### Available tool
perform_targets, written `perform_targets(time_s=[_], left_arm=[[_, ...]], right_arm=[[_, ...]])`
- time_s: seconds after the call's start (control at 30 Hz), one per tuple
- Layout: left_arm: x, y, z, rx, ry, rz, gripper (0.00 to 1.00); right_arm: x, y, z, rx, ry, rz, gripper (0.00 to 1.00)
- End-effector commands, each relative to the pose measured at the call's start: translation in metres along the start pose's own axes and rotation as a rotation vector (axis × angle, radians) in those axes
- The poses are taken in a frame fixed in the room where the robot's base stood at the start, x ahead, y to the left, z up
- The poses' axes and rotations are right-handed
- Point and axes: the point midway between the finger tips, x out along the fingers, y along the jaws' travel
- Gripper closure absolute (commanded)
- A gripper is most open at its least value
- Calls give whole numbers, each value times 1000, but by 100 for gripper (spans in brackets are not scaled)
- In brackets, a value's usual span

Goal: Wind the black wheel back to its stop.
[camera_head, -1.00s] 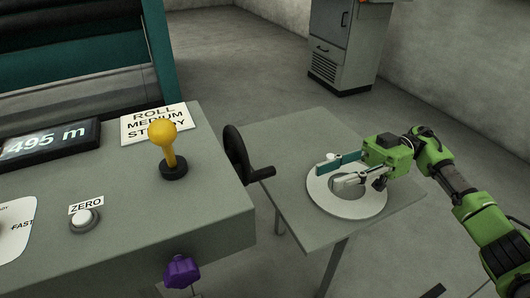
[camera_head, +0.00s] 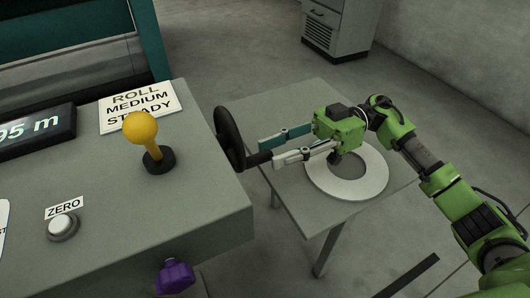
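The black wheel (camera_head: 229,138) stands upright on the right side of the grey console, seen nearly edge-on. Its black crank handle (camera_head: 258,159) sticks out to the right from its lower part. My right gripper (camera_head: 268,152) is open, with one teal finger and one pale finger pointing left at the wheel. Its fingertips are at the handle's outer end. The teal finger lies behind the handle and the pale one overlaps its end; I cannot tell whether they touch it. My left gripper is not in view.
The grey console (camera_head: 110,235) carries a yellow-knobbed lever (camera_head: 141,128), a ZERO button (camera_head: 62,226), a display (camera_head: 35,133) and a sign (camera_head: 140,106). A purple knob (camera_head: 175,276) is on its front. A pale ring (camera_head: 348,188) lies on the side table (camera_head: 300,98) under my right gripper.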

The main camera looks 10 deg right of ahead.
Motion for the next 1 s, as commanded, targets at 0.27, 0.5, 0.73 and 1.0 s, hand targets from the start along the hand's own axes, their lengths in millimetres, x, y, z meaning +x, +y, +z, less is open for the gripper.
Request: perform_targets(time_s=[0.27,0.5,0.73,1.0], left_arm=[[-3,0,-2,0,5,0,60],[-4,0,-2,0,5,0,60],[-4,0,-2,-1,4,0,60],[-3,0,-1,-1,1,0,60]], right_arm=[[28,0,0,0,1,-1,69],[31,0,0,1,0,1,69],[31,0,0,1,0,0,100],[30,1,0,-13,0,1,100]])
